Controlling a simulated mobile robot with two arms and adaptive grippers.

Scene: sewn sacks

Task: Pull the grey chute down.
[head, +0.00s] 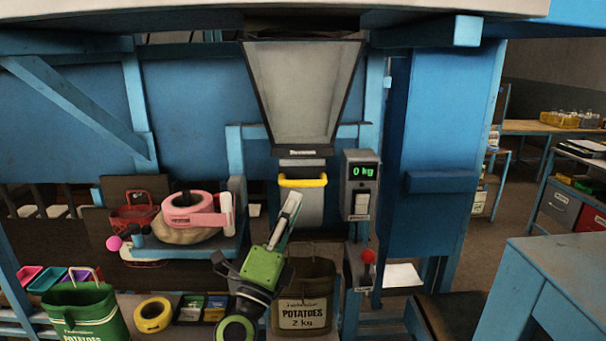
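The grey chute (308,208) is a narrow upright panel below a large tapered hopper (303,90). A yellow handle (303,181) runs across its upper part. My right gripper (292,197), with a green and black body, points up from below. Its pale fingers end just under the yellow handle and overlap the chute in the picture. I cannot tell whether they touch the handle or how far apart they are. My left gripper is out of view.
An open brown potato sack (303,302) stands below the chute, partly behind my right gripper. A scale display (361,171) reads 0 kg. A red-knobbed lever (368,257) is lower right. A pink tape machine (192,210) and a green sack (88,312) are left.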

